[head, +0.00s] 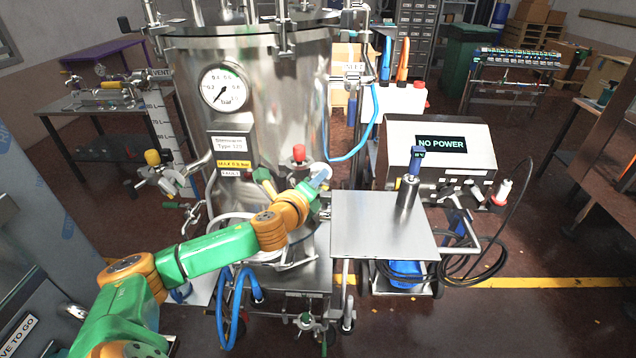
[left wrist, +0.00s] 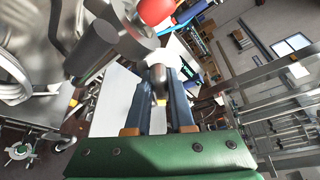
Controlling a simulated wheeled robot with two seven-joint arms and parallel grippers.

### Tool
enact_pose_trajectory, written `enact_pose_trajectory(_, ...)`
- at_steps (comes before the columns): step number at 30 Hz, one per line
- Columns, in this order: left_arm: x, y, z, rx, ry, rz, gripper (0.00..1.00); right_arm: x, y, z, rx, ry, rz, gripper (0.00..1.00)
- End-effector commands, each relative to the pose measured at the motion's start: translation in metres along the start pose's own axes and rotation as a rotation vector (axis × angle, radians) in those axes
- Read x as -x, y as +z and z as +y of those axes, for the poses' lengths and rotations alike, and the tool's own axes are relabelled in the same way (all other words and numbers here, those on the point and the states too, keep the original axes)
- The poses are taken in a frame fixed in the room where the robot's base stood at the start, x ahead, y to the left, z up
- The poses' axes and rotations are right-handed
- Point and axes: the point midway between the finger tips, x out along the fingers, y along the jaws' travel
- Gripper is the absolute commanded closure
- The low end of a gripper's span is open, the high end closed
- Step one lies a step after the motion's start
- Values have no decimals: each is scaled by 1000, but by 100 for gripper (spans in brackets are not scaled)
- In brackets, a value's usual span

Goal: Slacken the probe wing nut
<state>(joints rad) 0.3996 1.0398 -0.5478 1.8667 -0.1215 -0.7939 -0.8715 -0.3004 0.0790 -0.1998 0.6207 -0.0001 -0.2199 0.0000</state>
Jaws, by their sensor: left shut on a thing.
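My left arm reaches in from the left in the head view, its left gripper (head: 323,176) at the front of the steel vessel, just right of a red-capped fitting (head: 299,153). In the left wrist view my left gripper (left wrist: 167,95) has its two blue fingers shut on a small metal piece (left wrist: 159,76) with a rounded end. I cannot tell whether this piece is the probe wing nut. The red cap (left wrist: 156,11) and grey fitting show close above. A blue probe with a small display (head: 415,161) stands upright in a metal pot (head: 407,197). My right gripper is out of view.
The steel vessel (head: 285,95) carries a pressure gauge (head: 224,88). A blue hose (head: 365,140) hangs near the gripper, and black cables trail at right.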

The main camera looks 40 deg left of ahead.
Motion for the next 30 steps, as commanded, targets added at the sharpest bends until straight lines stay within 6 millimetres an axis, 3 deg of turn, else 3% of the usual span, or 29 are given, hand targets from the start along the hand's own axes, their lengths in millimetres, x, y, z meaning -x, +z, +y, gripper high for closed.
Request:
enact_pose_trajectory(8,-2,-6,9,209,-82,3,100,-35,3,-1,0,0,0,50)
enact_pose_trajectory(30,-2,-7,10,865,-352,3,100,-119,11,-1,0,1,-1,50)
